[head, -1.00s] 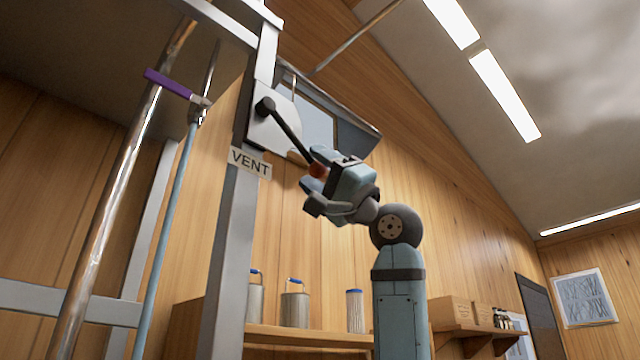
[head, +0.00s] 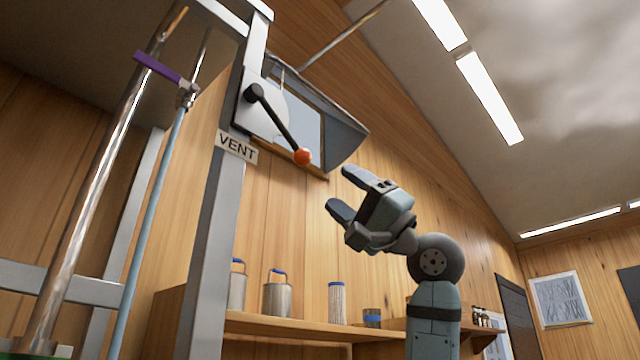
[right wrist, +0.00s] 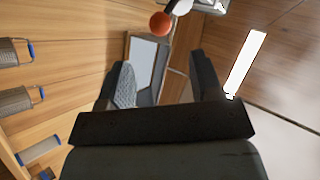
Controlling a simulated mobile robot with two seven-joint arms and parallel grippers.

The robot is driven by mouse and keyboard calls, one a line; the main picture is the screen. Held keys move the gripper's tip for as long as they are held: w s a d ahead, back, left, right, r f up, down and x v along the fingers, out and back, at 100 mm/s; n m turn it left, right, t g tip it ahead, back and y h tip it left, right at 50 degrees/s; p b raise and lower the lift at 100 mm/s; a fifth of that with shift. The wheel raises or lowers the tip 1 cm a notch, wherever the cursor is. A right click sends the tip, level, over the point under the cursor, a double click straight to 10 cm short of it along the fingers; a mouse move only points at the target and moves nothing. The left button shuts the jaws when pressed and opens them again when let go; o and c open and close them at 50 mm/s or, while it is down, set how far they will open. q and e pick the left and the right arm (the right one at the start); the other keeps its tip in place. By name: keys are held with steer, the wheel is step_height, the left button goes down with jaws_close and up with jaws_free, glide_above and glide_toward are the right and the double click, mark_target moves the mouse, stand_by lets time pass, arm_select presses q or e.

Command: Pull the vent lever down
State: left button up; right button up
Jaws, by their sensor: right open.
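The vent lever (head: 278,123) is a dark bar with an orange-red ball knob (head: 303,156). It pivots on a pale plate on the grey post, above the VENT sign (head: 237,146), and slopes down to the right. My right gripper (head: 338,188) is open and empty, below and right of the knob and apart from it. In the right wrist view the knob (right wrist: 160,23) shows at the top, beyond the open fingers (right wrist: 160,82). My left gripper is not in view.
An open vent flap (head: 345,138) hangs behind the lever. A purple-handled valve (head: 158,66) and shiny pipes stand at the left. A wooden shelf (head: 290,328) holds metal canisters (head: 277,297) and a white cylinder (head: 336,303). The space around my right gripper is clear.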

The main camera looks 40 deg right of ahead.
steer(key=v, duration=0.3)
steer(key=shift+s+f, duration=0.15)
steer(key=shift+f, duration=0.05)
stand_by(0.5)
